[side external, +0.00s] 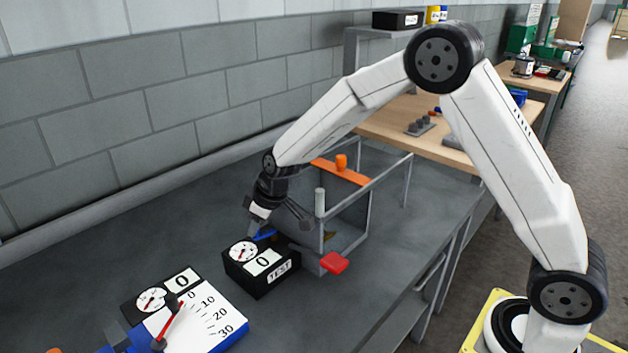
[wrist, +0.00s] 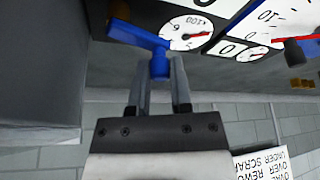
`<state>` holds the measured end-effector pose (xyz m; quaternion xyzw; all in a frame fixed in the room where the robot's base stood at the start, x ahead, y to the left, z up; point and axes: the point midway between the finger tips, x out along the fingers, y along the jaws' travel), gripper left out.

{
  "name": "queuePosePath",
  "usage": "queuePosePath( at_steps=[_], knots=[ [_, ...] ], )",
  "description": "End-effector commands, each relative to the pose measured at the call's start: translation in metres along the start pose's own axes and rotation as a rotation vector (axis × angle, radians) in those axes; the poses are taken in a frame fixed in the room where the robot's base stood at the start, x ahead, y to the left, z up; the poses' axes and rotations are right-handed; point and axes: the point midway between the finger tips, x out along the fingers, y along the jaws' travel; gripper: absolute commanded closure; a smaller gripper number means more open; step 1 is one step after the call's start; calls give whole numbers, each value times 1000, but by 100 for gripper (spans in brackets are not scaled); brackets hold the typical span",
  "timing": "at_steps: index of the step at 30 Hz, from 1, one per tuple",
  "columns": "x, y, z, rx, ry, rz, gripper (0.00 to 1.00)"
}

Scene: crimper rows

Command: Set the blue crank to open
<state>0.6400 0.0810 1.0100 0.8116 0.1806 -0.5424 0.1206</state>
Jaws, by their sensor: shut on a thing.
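The blue crank (wrist: 138,36) shows in the wrist view as a flat arm with a round knob at its end, mounted beside a white dial. My gripper (wrist: 161,68) has its two fingers on either side of that knob and is shut on it. In the side view a small part of the blue crank (side external: 265,235) shows behind the black TEST box (side external: 262,275), below my gripper. The crank's pivot is partly hidden there by the box and my gripper. I cannot read any open or closed marking.
Right of the TEST box stands a grey frame with an orange bar (side external: 340,171) and a red block (side external: 334,263). A scale panel (side external: 205,315) with a red pointer and another blue part lie at front left. The grey bench is clear at left.

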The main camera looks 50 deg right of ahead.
Motion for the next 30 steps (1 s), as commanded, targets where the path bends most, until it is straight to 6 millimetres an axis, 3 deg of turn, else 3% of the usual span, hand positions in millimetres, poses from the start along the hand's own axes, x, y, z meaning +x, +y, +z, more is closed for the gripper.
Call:
queuePosePath(
  at_steps=[5,6,7,20,30],
  knots=[
    [0,1,0,1,0,1,100],
    [0,1,0,1,0,1,65],
    [0,1,0,1,0,1,60],
    [-3,0,0,1,0,1,60],
    [-30,1,0,1,2,2,60]
  ],
)
